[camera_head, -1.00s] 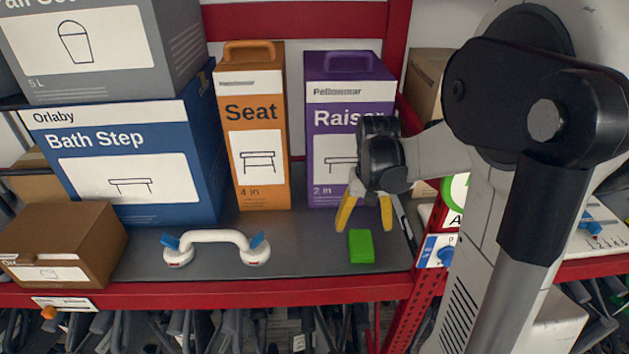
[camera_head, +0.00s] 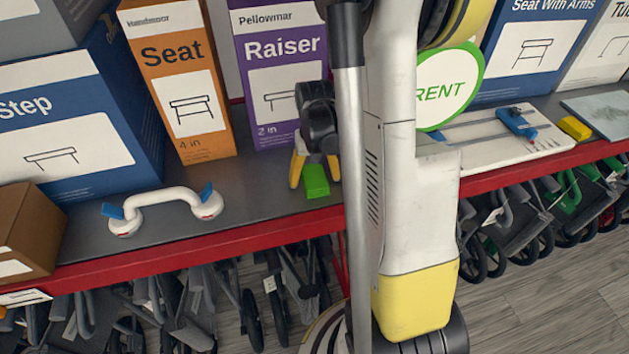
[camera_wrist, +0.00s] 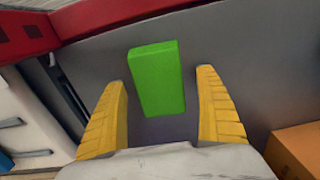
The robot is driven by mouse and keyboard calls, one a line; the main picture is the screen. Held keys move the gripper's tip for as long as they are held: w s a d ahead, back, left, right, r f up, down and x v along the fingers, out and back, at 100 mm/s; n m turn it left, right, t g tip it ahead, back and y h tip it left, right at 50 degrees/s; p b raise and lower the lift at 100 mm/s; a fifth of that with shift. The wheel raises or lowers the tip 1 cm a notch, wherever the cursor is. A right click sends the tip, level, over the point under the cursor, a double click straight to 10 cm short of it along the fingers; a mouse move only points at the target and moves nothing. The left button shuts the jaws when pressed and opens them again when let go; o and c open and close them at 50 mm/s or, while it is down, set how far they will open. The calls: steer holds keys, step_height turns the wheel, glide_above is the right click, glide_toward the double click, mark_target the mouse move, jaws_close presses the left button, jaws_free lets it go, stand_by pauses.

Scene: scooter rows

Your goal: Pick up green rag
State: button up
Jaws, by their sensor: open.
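The green rag (camera_head: 316,181) is a small bright green block shape lying on the grey shelf, near its red front edge. In the wrist view the green rag (camera_wrist: 157,78) lies ahead of and between the two yellow fingers, with its near end between the fingertips' lines. My gripper (camera_head: 315,172) is open, with one yellow finger on each side of the rag in the head view. In the wrist view my gripper (camera_wrist: 163,85) shows gaps between both fingers and the rag. I cannot tell the exact height of the fingertips above the shelf.
A white grab handle (camera_head: 166,205) lies left of the rag. The orange Seat box (camera_head: 186,85) and purple Raiser box (camera_head: 278,70) stand behind. A red shelf lip (camera_head: 200,243) runs along the front. A white board (camera_head: 490,140) is to the right, past my arm.

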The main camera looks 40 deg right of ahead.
mark_target(315, 176)
steer(key=shift+f, duration=0.1)
steer(key=shift+c, duration=0.3)
steer(key=c, duration=1.1)
step_height(315, 176, up, 10)
steer(key=shift+r+p, duration=0.1)
steer(key=shift+p, duration=0.9)
